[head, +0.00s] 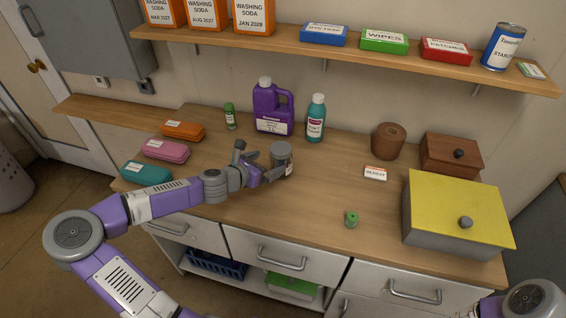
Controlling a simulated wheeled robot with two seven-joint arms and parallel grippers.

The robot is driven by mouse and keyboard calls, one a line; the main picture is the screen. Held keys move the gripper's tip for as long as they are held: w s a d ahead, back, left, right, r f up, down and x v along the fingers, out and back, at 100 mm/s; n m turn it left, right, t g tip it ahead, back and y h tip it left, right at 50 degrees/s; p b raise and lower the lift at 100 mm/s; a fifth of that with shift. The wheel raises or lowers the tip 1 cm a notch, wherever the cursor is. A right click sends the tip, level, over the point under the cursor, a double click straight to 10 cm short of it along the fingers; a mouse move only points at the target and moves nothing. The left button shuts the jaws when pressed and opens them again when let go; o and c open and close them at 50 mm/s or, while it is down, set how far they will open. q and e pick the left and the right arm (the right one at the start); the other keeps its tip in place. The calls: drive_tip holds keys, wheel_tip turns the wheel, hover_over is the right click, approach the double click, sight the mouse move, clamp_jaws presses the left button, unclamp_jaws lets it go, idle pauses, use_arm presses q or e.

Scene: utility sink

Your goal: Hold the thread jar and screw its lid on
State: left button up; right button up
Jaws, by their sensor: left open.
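A small jar (281,157) with a grey round top and a pale label low on its side stands upright on the wooden counter. I cannot tell whether its grey top is a lid. My left gripper (268,173) is open at the jar's left side, its fingers pointing right toward it. The fingertips are close to the jar; whether they touch it is unclear. A small green cylinder (351,219) stands alone on the counter, right of the jar. My right arm shows only at the bottom right corner, with its gripper out of view.
Behind the jar stand a purple jug (272,108), a teal bottle (316,118) and a green-capped bottle (230,116). Right are a brown pot (388,141), small card (375,173), wooden box (449,155) and yellow-topped box (455,210).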

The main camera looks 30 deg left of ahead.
sight(274, 161)
use_arm(q)
drive_tip(key=shift+b+x, duration=0.4)
drive_tip(key=shift+x, duration=0.8)
drive_tip(key=b+x, duration=0.1)
drive_tip(key=x, duration=0.3)
drive_tip(key=shift+d+f, duration=0.1)
drive_tip(key=shift+d, duration=0.1)
drive_tip(key=shift+w+f+b, duration=0.15)
drive_tip(key=shift+w+b, duration=0.2)
drive_tip(key=shift+w, duration=0.2)
drive_tip(key=c, duration=1.1)
